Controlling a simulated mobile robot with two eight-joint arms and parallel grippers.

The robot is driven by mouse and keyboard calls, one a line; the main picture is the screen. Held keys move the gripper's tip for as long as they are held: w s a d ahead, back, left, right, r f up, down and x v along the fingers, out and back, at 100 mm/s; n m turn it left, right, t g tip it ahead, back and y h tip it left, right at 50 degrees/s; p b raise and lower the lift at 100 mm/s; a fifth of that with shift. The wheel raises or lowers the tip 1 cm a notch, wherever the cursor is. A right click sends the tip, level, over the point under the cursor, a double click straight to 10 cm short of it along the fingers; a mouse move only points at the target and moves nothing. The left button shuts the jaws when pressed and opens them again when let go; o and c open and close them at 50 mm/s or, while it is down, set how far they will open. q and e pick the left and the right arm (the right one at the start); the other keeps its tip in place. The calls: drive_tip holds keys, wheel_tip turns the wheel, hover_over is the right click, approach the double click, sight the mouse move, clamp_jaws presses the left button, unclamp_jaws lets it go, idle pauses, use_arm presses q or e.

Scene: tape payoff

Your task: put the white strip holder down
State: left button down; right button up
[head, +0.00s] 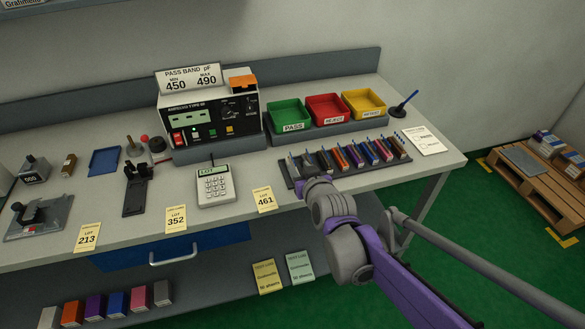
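My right gripper (300,164) is at the left end of a dark rack (362,172) on the bench, with my purple and grey arm reaching in from the lower right. The fingers are small and partly hidden by the wrist, so I cannot tell if they are open or shut. Several strip holders with coloured fronts, such as an orange one (341,160) and a blue one (371,153), stand side by side in the rack. I cannot make out a white strip holder at the gripper; it may be hidden there. My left gripper is not in view.
Green (288,115), red (326,108) and yellow (363,103) bins stand behind the rack. A test meter (209,115) and a calculator (215,185) are to the left. A yellow LOT 461 card (265,199) lies near the front edge. A paper sheet (425,140) lies right of the rack.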

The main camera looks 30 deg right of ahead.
sight(292, 159)
drive_tip(key=shift+b+x, duration=0.4)
drive_tip(key=shift+x, duration=3.6)
drive_tip(key=shift+s+f, duration=0.1)
drive_tip(key=shift+c, duration=0.2)
clamp_jaws()
